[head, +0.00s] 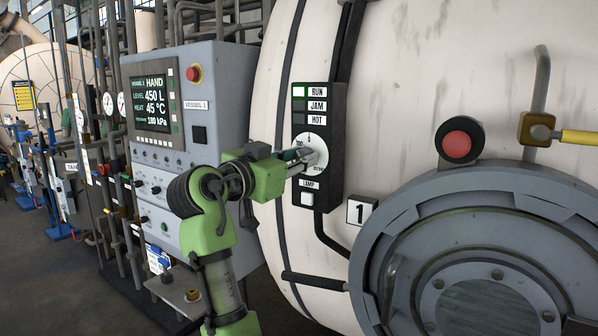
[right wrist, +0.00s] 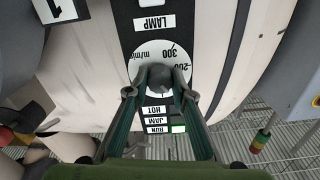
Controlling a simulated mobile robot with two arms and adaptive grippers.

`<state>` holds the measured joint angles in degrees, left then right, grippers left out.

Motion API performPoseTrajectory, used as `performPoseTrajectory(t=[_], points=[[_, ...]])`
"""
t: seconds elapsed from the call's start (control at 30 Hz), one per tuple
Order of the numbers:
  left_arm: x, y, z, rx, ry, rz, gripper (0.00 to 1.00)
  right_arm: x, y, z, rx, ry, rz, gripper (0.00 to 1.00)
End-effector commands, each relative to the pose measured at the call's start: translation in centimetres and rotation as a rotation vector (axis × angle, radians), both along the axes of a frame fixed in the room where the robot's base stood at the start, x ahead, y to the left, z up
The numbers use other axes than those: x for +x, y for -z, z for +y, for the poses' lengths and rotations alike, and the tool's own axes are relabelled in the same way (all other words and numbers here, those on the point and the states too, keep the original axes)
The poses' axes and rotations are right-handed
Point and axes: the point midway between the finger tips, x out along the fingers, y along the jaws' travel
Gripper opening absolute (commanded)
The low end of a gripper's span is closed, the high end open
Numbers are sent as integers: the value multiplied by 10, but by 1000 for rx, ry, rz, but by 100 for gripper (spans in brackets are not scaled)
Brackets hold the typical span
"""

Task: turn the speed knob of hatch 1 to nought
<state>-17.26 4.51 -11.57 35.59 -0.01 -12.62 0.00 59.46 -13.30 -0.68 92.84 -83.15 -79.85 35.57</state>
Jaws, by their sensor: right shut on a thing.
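The speed knob of hatch 1 is a dark knob (right wrist: 159,76) on a white dial marked m/min with 200 and 300, best seen in the right wrist view. Its white dial (head: 318,163) sits on a black panel (head: 325,105) with RUN, JAM and HOT labels, above a LAMP button (head: 307,198). My right gripper (right wrist: 160,78) is shut on the knob, one finger on each side. In the head view the right gripper (head: 303,158) reaches the dial from the left and partly hides it. The knob's exact pointer setting is hard to read. My left gripper is not in view.
The round hatch 1 (head: 395,228) and its number plate (head: 360,211) are at lower right. A red button (head: 457,144) and a yellow-handled lever (head: 580,137) are above the hatch.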

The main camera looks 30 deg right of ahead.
Motion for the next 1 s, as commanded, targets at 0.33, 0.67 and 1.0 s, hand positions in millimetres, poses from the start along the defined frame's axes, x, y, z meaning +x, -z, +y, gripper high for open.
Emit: performPoseTrajectory(t=[0.33,0.67,1.0], points=[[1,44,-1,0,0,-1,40,0,3,-1,117,-1,-290,1],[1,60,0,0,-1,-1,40,0,0,0,201,-1,-493,1],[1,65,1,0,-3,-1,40,1,-1,0,236,-2,-578,1]])
